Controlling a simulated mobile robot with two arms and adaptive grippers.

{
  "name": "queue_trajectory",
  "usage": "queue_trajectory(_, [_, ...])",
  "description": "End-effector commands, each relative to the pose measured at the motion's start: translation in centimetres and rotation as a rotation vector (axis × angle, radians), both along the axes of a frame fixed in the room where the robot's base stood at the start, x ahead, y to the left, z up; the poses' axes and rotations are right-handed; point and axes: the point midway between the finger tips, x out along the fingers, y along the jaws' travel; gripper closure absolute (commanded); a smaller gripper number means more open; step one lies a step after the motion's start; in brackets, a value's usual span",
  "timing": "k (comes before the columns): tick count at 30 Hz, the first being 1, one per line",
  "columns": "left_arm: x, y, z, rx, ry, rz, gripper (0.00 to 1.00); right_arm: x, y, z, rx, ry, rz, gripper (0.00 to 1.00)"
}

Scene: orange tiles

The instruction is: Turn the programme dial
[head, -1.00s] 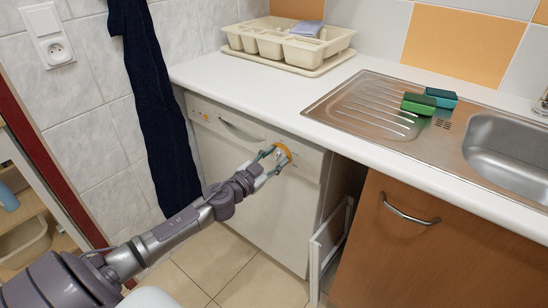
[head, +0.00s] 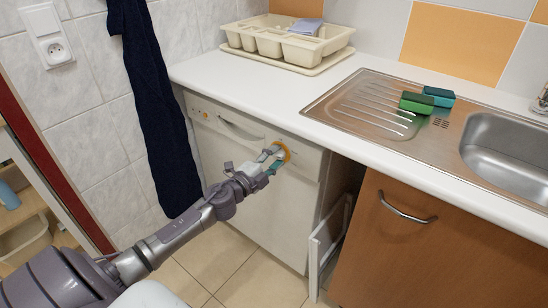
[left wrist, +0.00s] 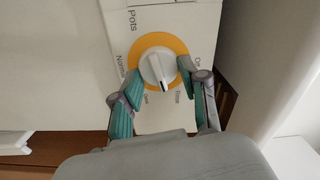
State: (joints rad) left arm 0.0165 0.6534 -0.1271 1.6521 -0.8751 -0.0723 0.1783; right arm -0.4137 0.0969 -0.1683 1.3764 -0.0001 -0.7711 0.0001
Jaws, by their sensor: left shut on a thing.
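The programme dial (head: 286,152) is on the upper right of the white dishwasher front (head: 235,190) in the head view. In the left wrist view it is a white knob (left wrist: 158,68) with an orange ring around it. A dark mark on the knob points down, between two small labels too blurred to read surely. Larger labels read "Pots" at upper left and "Normal" at left. My left gripper (head: 272,159) is at the dial, its teal fingers (left wrist: 158,84) on either side of the knob and shut on it. My right gripper is not in view.
The white worktop (head: 250,85) overhangs the dishwasher front. A door handle (head: 240,128) lies left of the dial. A dark cloth (head: 160,110) hangs at the left. An open gap with a pale panel (head: 328,235) is right of the dishwasher, beside a brown cabinet (head: 430,250).

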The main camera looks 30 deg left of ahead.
Motion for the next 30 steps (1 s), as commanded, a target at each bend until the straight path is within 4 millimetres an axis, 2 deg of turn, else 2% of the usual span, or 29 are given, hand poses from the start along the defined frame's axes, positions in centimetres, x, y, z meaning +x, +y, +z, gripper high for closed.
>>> queue_trajectory(18, [-0.01,-0.05,-0.35,0.546,-0.041,-0.002,0.91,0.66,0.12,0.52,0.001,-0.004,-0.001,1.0])
queue_trajectory(30, [-0.02,-0.04,-0.45,0.721,-0.055,-0.002,0.91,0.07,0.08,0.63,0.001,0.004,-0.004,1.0])
